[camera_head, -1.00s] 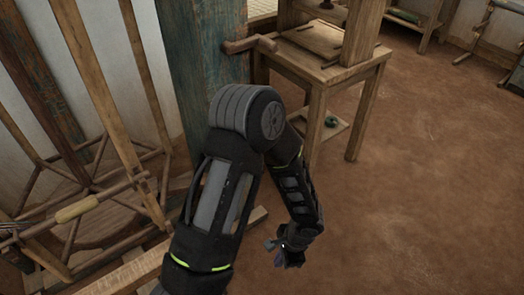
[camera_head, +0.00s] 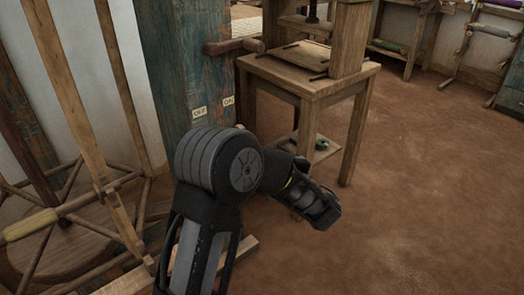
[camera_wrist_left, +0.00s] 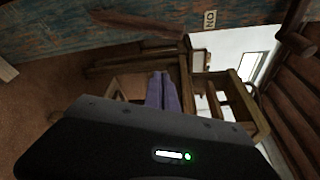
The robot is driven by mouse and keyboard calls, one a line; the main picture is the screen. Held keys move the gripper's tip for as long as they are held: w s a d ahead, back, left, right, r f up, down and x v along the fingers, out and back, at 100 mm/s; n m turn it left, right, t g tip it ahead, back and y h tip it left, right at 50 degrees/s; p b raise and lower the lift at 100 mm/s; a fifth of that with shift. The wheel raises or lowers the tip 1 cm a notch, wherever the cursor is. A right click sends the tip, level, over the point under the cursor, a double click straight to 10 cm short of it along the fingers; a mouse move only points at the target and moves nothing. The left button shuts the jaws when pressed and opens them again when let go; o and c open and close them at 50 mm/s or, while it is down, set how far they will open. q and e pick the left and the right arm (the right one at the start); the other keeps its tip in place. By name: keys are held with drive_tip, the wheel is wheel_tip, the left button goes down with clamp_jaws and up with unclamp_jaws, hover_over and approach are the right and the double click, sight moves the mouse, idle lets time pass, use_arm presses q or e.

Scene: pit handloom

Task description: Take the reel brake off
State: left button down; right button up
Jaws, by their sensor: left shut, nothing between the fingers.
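The brake lever (camera_head: 234,46) is a brown wooden bar on the worn blue-green post, reaching out to the right. Below it on the post are a pale OFF label (camera_head: 199,112) at left and an ON label (camera_head: 228,101) at right. In the left wrist view, the ON label (camera_wrist_left: 209,19) is turned on its side and a dark wooden bar (camera_wrist_left: 297,40) shows at upper right. My left gripper (camera_wrist_left: 160,82) is shut and empty, apart from the lever. In the head view its arm reaches right, below the labels; the fingertips are not clear there. My right gripper is not in view.
The post (camera_head: 170,60) stands beside a wooden table (camera_head: 300,80) with a low shelf. A wooden reel frame (camera_head: 75,205) with thin bars fills the left. A bench and racks stand at the back right. The brown floor (camera_head: 430,190) at right is clear.

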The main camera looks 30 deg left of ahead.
use_arm(q)
drive_tip(key=w+a+b, duration=0.2)
drive_tip(key=a, duration=0.9)
drive_tip(key=shift+w, duration=0.35)
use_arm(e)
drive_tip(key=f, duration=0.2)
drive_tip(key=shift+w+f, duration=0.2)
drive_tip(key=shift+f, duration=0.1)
